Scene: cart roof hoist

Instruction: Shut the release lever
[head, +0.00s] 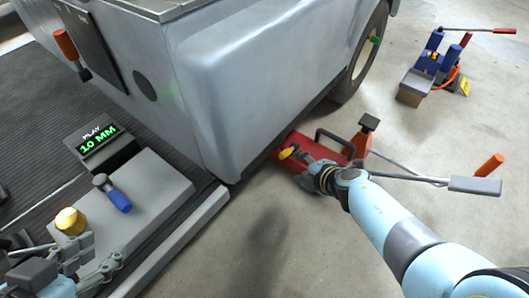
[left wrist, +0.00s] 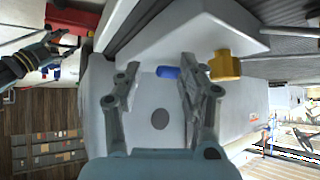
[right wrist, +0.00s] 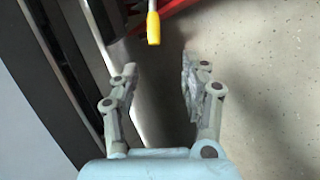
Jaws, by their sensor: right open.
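A lever with a yellow grip (head: 288,152) sits on the red jack (head: 332,143) at the cart's lower edge; I take it for the release lever. In the right wrist view its yellow grip (right wrist: 153,28) points toward me, just beyond and between my fingertips. My right gripper (head: 318,176) is open beside the jack, and its fingers (right wrist: 160,68) hold nothing. My left gripper (head: 92,256) is over the grey console at lower left. In the left wrist view its fingers (left wrist: 158,78) are apart and empty. The lever's base is partly hidden.
The grey console (head: 150,190) has a blue-handled lever (head: 118,200), a yellow knob (head: 70,220) and a display reading "PLAY 10 MM" (head: 98,139). The cart body (head: 270,80) rises beside the jack. A long jack handle (head: 470,185) extends right. A blue stand (head: 436,65) is at upper right.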

